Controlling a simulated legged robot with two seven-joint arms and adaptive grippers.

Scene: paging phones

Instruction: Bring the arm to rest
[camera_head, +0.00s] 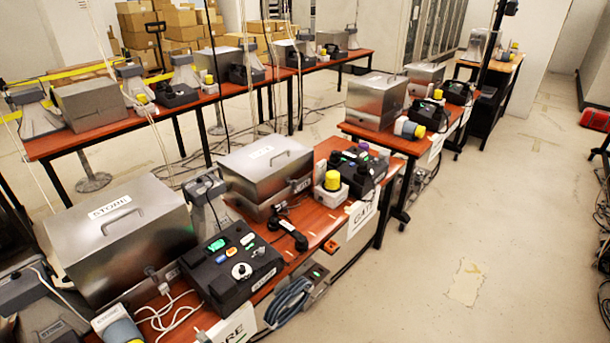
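Neither of my grippers can be made out in the head view. A black paging phone (232,270) with coloured buttons and a round dial stands on the near red-topped table, in front of a metal box marked STORE (120,240). A second black paging phone (358,170) stands further along, by the GATE sign (359,217). A black handset (288,235) lies on the table between the two phones.
A yellow-topped button box (331,186) and another metal box (266,170) stand on the near table. White cables and a blue cable coil (289,303) are near its front edge. More red-topped tables (130,122) stand behind. The floor (500,220) at right is mostly clear.

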